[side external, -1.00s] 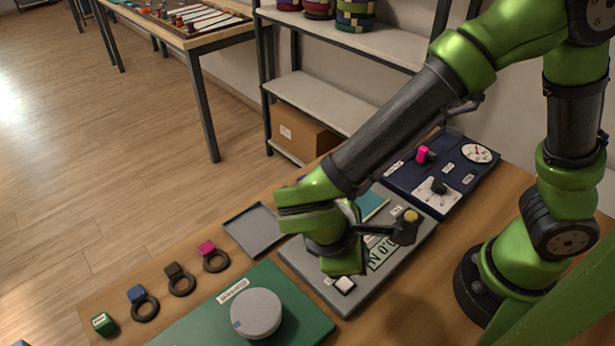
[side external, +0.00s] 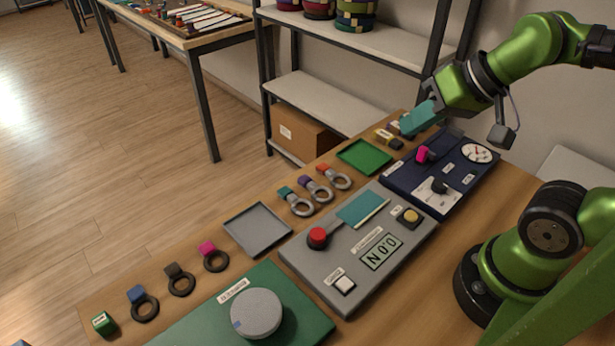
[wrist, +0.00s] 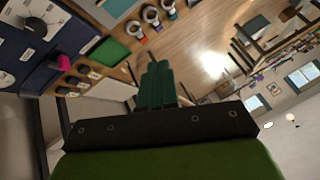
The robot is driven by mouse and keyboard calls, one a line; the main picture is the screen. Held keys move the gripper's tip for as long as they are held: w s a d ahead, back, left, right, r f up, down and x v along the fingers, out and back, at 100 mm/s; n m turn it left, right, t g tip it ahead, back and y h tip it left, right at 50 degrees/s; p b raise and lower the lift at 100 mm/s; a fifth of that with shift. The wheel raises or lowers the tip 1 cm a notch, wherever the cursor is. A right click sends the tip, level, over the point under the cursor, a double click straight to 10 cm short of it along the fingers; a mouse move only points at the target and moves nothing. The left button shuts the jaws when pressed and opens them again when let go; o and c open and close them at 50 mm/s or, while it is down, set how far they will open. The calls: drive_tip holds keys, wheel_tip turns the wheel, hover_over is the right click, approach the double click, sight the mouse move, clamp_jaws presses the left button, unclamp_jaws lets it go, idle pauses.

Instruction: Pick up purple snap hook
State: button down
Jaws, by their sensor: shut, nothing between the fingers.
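The purple snap hook (side external: 307,183) lies on the table in the side external view, its grey ring to the lower right of its purple block. It is the middle one of three, between a teal hook (side external: 290,195) and a red-orange hook (side external: 325,170). In the wrist view the purple hook (wrist: 151,15) is small near the top edge. My gripper (side external: 411,123) has teal fingers and is shut and empty. It is raised at the back right, well away from the purple hook. The fingers (wrist: 156,66) are together in the wrist view.
A green tray (side external: 364,157) lies behind the hooks, with several small blocks (side external: 385,138) beyond it, partly hidden by my gripper. A grey control panel (side external: 320,275) and a dark blue panel (side external: 412,183) stand right of the hooks. An empty grey tray (side external: 258,230) is nearer.

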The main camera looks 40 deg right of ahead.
drive_tip(key=c, duration=0.7)
unclamp_jaws()
drive_tip(key=n+g+h, duration=0.2)
drive_tip(key=n+g, duration=0.2)
drive_tip(key=g, duration=0.3)
hover_over(306, 179)
wheel_tip(306, 179, down, 8)
drive_tip(key=f, duration=1)
drive_tip(key=shift+a+f, duration=0.3)
drive_tip(key=shift+a, duration=0.1)
drive_tip(key=shift+d+f, duration=0.2)
drive_tip(key=shift+f, duration=1.2)
drive_tip(key=shift+d+f, duration=0.2)
drive_tip(key=shift+f, duration=1.2)
